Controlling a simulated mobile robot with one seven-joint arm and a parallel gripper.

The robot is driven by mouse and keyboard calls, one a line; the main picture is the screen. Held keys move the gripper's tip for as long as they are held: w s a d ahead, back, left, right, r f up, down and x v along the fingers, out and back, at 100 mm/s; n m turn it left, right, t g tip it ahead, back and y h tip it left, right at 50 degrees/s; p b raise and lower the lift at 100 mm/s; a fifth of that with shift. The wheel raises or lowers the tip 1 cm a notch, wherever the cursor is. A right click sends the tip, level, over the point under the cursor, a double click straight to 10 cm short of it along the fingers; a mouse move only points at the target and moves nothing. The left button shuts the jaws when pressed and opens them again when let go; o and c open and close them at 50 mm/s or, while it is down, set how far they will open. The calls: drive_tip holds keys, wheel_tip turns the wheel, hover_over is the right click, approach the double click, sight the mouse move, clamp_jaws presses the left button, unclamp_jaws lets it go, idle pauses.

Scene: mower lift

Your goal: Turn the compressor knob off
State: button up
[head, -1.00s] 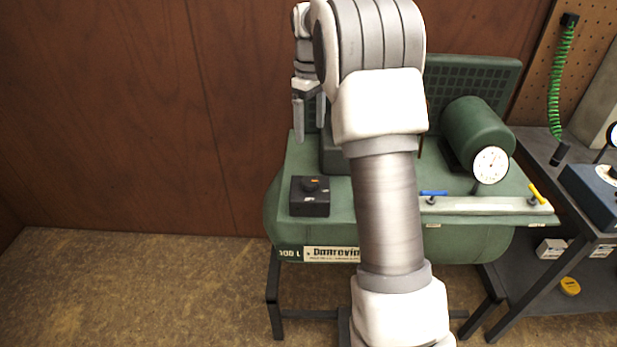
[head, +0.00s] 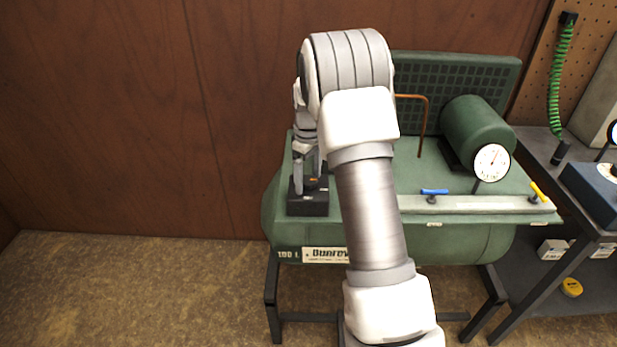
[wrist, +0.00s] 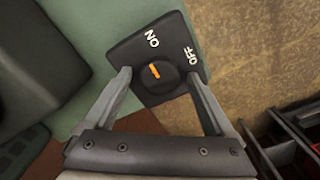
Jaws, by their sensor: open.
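The compressor (head: 410,240) is a green tank on a dark stand. A black switch box (head: 308,204) sits at the left of its top. In the wrist view the box (wrist: 128,50) carries white ON and OFF labels and a round black knob (wrist: 152,84) with an orange mark. The mark slants, its upper end nearer ON than OFF. My gripper (head: 310,175) is over the box and open. In the wrist view my gripper's (wrist: 156,76) fingers stand on either side of the knob, with gaps. Whether the fingertips are level with the knob is unclear.
A bar with a blue valve lever (head: 434,191) and a yellow lever (head: 537,192) runs along the tank's right front, beside a pressure gauge (head: 491,162). A copper pipe (head: 427,125) rises behind my arm. A workbench (head: 545,155) stands right. The left floor is clear.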

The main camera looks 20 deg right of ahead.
drive_tip(key=shift+c, duration=0.3)
drive_tip(key=c, duration=1.3)
drive_tip(key=shift+m, duration=0.5)
drive_tip(key=m+p, duration=0.1)
drive_tip(key=m, duration=0.2)
drive_tip(key=shift+m+p, duration=0.3)
drive_tip(key=shift+m, duration=0.1)
drive_tip(key=m+p, duration=0.1)
drive_tip(key=m, duration=0.3)
drive_tip(key=m+p, duration=0.1)
drive_tip(key=m, duration=0.4)
drive_tip(key=shift+m+p, duration=0.5)
drive_tip(key=shift+m, duration=1.5)
